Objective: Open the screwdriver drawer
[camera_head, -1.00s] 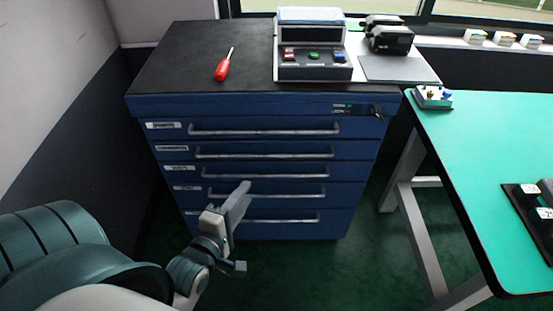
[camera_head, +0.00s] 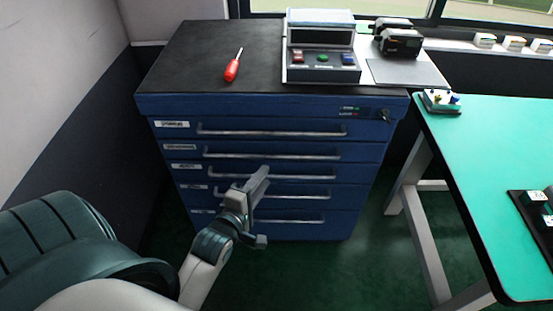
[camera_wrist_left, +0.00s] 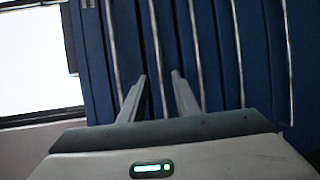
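The blue drawer cabinet (camera_head: 355,150) has several drawers with long silver bar handles and small labels at their left ends. The labels are too small to read surely. All drawers look shut. My left gripper (camera_head: 262,175) is in front of the cabinet, overlapping the third handle from the top (camera_head: 310,177) in the head view. In the left wrist view its two fingers (camera_wrist_left: 159,76) are apart, with one handle bar (camera_wrist_left: 156,50) showing between the tips. I cannot tell whether they touch it. My right gripper is in neither view.
A red screwdriver (camera_head: 232,70) and a control box with coloured buttons (camera_head: 320,58) are on the cabinet's black top. A key sits in the lock (camera_head: 385,116) at upper right. A green-topped table (camera_head: 490,150) stands to the right. The floor before the cabinet is clear.

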